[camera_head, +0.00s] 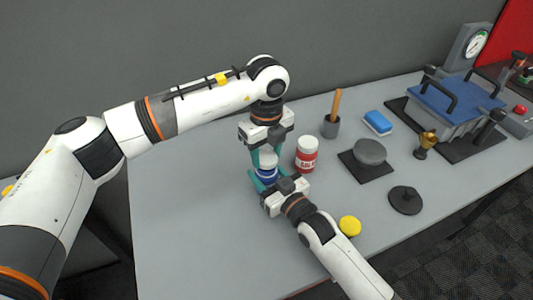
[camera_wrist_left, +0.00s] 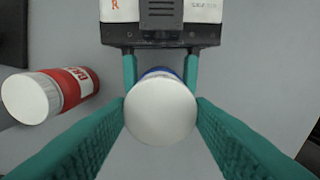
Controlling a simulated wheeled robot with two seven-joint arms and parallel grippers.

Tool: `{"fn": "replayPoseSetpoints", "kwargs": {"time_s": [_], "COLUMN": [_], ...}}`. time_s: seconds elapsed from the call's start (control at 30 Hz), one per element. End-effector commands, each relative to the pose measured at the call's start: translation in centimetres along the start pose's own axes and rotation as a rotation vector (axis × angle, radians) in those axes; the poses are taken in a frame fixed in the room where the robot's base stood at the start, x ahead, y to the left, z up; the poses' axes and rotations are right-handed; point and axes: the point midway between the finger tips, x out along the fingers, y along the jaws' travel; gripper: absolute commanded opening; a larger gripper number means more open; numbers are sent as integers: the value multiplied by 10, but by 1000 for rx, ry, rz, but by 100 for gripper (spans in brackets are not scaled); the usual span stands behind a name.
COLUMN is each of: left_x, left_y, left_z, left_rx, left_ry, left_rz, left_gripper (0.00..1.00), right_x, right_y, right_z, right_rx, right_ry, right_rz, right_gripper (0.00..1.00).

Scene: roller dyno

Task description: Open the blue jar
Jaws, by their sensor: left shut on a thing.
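The blue jar (camera_head: 266,181) stands upright on the grey table with its white lid (camera_head: 267,160) on top. The lid fills the middle of the left wrist view (camera_wrist_left: 160,113), with a sliver of blue body (camera_wrist_left: 158,72) behind it. My left gripper (camera_head: 264,160) points down from above, its teal fingers shut on the lid from both sides. My right gripper (camera_head: 262,181) reaches in low from the front right, its teal fingers on either side of the blue body. Its far fingertips are partly hidden by the jar and lid.
A red jar with a white lid (camera_head: 306,158) stands close right of the grippers. A yellow ball (camera_head: 349,226) lies near my right arm. The table's left is clear.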

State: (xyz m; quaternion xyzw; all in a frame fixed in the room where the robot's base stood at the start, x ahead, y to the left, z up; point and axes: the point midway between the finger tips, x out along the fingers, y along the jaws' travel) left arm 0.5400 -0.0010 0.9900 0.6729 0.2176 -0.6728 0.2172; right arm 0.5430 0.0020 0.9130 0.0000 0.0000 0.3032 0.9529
Motion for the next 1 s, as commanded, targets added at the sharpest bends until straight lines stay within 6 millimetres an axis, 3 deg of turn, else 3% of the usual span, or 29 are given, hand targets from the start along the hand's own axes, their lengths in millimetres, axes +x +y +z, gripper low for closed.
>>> {"fn": "replayPoseSetpoints", "kwargs": {"time_s": [0.33, 0.63, 0.9, 0.93, 1.0], "left_x": [-3, -36, -40, -40, -40], "left_y": [0, 0, 0, 0, 0], "left_z": [0, 0, 0, 0, 0], "left_rx": [0, 0, 0, 0, 0], "left_ry": [0, 2, -1, -1, -1], "left_rz": [1, 2, 0, 0, 0], "left_gripper": [20, 20, 20, 20, 20], "right_x": [0, 0, 0, 0, 0], "right_y": [0, 0, 0, 0, 0], "right_z": [0, -1, 0, 0, 0], "right_rx": [1, 1, 1, 1, 1], "right_ry": [1, 1, 1, 1, 1], "right_rz": [0, 0, 0, 0, 0], "right_gripper": [0, 0, 0, 56, 67]}}
